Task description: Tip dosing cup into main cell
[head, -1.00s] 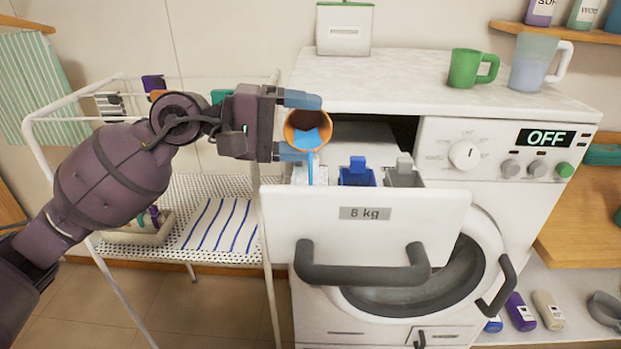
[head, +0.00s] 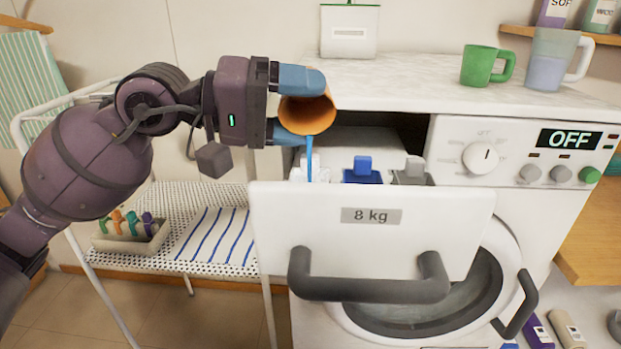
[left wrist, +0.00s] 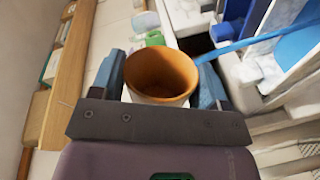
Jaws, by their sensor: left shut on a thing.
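My left gripper (head: 303,106) is shut on the orange dosing cup (head: 316,116), with a blue finger on each side. The cup is tipped above the left end of the open detergent drawer (head: 300,225). A thin blue stream (head: 309,160) falls from its lip toward the left cell (head: 298,174), which holds white material; the drawer front hides where it lands. In the left wrist view the cup (left wrist: 162,72) shows an orange inside with no liquid visible, and the stream (left wrist: 240,47) leaves its right rim. My right gripper is not in view.
A blue insert (head: 362,172) and a grey one (head: 412,172) sit to the right in the drawer. A white rack (head: 215,262) with a small bin (head: 132,236) stands left.

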